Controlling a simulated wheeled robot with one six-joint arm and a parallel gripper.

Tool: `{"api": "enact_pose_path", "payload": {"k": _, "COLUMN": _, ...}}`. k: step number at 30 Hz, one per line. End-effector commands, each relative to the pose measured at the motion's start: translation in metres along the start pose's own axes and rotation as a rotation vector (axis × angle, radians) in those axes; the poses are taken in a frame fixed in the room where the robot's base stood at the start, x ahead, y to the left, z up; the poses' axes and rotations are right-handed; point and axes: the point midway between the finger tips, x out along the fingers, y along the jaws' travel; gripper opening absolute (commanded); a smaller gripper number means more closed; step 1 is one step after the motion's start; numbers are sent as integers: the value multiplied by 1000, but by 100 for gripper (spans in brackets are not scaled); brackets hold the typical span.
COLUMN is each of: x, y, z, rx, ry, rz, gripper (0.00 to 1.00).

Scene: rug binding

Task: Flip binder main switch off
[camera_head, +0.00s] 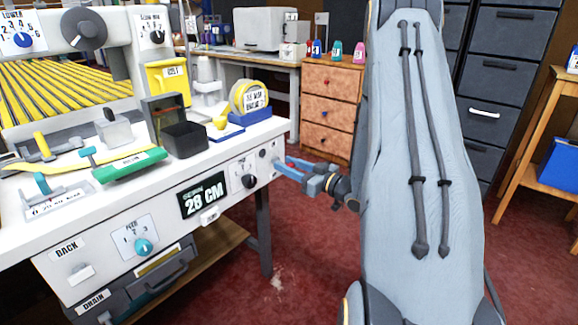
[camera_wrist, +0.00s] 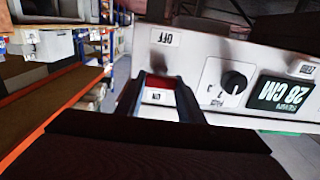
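The binder main switch shows as a red piece (camera_wrist: 160,82) on the white front panel in the wrist view, where the picture is upside down. An ON label (camera_wrist: 157,97) is right beside it and an OFF label (camera_wrist: 165,39) is farther off. I cannot tell clearly which way the switch is set. My gripper (camera_wrist: 163,85) is at the panel with its fingers apart, one on each side of the red piece; contact is unclear. In the head view my gripper (camera_head: 283,167) reaches the panel's right end and hides most of the switch.
Beside the switch are a black knob (camera_wrist: 234,81) and a 28 CM display (camera_wrist: 284,93). The binder table (camera_head: 225,152) holds a tape roll (camera_head: 250,97), a dark box (camera_head: 184,139) and a green tool (camera_head: 130,164). A wooden drawer unit (camera_head: 331,80) stands behind my gripper.

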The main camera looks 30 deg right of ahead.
Motion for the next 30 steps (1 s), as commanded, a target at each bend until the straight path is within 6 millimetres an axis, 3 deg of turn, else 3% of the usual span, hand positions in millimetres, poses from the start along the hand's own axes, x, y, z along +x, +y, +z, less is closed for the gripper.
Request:
{"api": "enact_pose_path", "payload": {"k": 7, "x": 1, "y": 0, "z": 8, "rx": 3, "ry": 64, "rz": 0, "gripper": 12}}
{"api": "enact_pose_path", "payload": {"k": 21, "x": 5, "y": 0, "z": 25, "rx": 0, "ry": 418, "rz": 0, "gripper": 12}}
{"api": "enact_pose_path", "payload": {"k": 30, "x": 4, "y": 1, "z": 24, "rx": -1, "ry": 438, "rz": 2, "gripper": 12}}
